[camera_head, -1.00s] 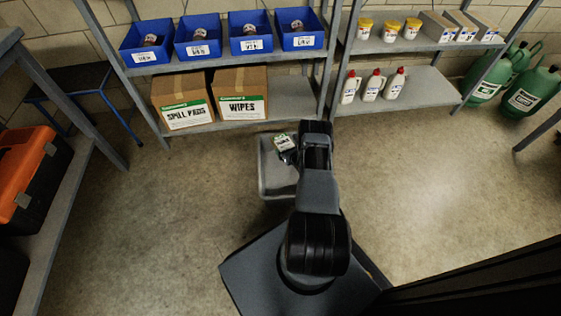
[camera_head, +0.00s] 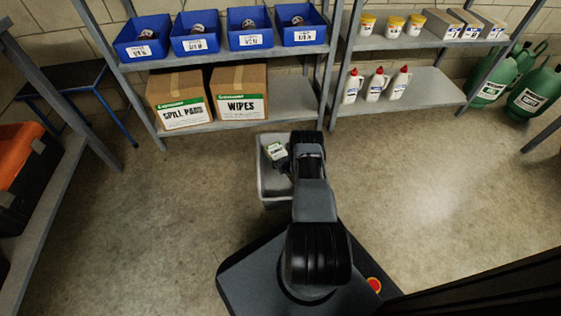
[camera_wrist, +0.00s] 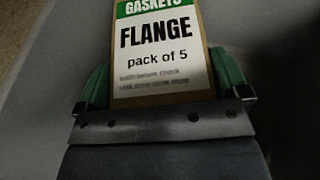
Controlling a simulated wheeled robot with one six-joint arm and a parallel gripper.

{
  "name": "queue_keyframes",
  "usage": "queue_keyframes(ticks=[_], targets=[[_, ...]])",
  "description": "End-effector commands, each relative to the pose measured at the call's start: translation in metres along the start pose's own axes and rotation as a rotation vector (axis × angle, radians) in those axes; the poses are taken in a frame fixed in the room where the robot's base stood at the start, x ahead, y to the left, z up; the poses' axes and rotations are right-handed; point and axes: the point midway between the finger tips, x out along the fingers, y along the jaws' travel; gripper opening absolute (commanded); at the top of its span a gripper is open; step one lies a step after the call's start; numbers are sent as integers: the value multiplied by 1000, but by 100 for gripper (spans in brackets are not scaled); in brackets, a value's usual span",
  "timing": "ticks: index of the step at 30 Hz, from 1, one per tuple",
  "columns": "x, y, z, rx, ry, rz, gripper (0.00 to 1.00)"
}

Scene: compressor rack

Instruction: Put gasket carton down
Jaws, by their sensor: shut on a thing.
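The gasket carton (camera_wrist: 160,50) is a flat box with a green band and a white label reading "GASKETS FLANGE pack of 5". My gripper (camera_wrist: 165,85) is shut on it, with a green finger at each side. In the head view the carton (camera_head: 276,151) shows small at the left of my gripper (camera_head: 284,160), over the grey bin (camera_head: 272,189). My arm hides the bin's right side. I cannot tell whether the carton touches the bin.
A shelf rack (camera_head: 290,108) at the back holds blue bins (camera_head: 198,40), a spill pads carton (camera_head: 181,100), a wipes carton (camera_head: 240,92) and white bottles (camera_head: 376,86). Green jugs (camera_head: 536,90) stand at right. An orange-black toolbox (camera_head: 25,170) is at left. The floor at right is clear.

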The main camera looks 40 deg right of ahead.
Motion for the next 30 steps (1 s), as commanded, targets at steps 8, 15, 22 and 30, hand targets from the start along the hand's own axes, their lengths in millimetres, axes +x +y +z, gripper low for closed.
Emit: queue_keyframes(ticks=[8, 15, 22, 30], targets=[[0, 0, 1, 0, -1, 0, 67], [3, 0, -6, -1, -1, 0, 67], [4, 0, -9, -1, -1, 0, 67], [4, 0, -9, 0, 0, 0, 100]])
